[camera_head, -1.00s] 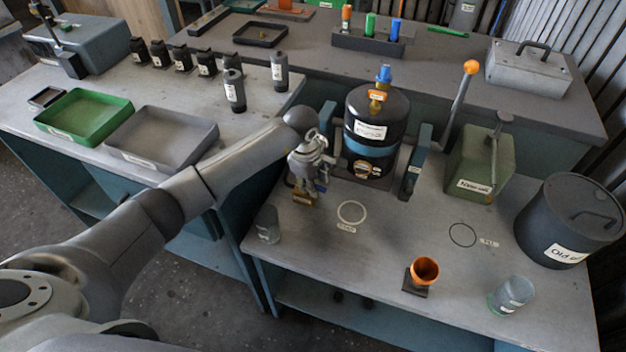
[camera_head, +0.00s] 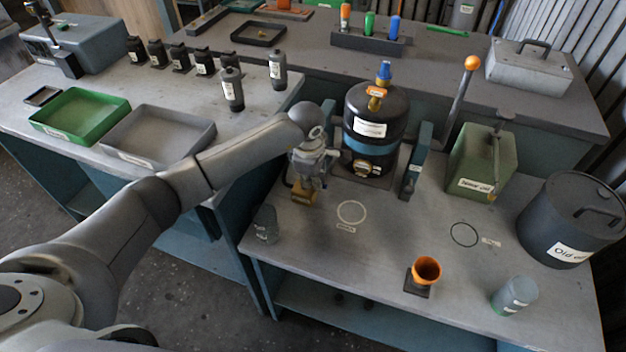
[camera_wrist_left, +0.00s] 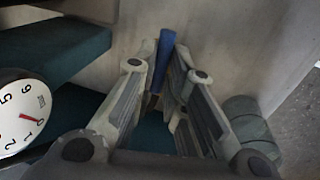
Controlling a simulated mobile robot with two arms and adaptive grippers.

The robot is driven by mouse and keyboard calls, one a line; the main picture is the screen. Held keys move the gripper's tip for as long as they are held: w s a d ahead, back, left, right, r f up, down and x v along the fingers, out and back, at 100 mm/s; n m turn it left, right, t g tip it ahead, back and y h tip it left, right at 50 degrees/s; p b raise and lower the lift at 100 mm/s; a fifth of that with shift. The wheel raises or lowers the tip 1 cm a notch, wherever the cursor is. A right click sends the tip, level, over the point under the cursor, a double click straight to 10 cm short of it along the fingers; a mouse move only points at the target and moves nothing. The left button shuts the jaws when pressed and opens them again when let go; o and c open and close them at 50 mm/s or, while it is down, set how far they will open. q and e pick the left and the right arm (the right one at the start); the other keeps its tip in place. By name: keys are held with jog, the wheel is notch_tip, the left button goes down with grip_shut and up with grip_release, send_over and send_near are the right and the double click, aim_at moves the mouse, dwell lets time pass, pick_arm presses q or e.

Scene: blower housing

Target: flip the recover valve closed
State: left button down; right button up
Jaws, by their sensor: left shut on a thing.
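A dark tank (camera_head: 375,115) with a blue band stands on the front bench. It has a blue knob (camera_head: 384,71) on a brass fitting on top and a gauge near its base. My left gripper (camera_head: 318,182) is low beside the tank's left side. A brassy block (camera_head: 302,193) shows just below it. In the left wrist view my left gripper (camera_wrist_left: 158,84) is shut on a narrow blue lever (camera_wrist_left: 166,48), which stands between its fingertips. The lever's pivot and valve body are hidden. A round white gauge (camera_wrist_left: 22,112) is at the left there. My right gripper is not in view.
A grey-green cylinder (camera_head: 266,224) stands at the bench's left edge near the gripper. An orange cup (camera_head: 427,269), a clear jar (camera_head: 514,296), a green can (camera_head: 482,160) and a dark drum (camera_head: 570,220) stand to the right. The bench middle is clear.

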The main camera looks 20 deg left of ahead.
pick_arm(q)
jog(key=c, duration=1.5)
grip_release()
jog(key=r, duration=0.4)
jog(key=s+r, duration=0.1)
jog(key=r, duration=0.3)
jog(key=s+r, duration=0.1)
jog(key=r, duration=0.2)
jog(key=shift+s+r, duration=0.15)
jog(key=shift+r, duration=0.25)
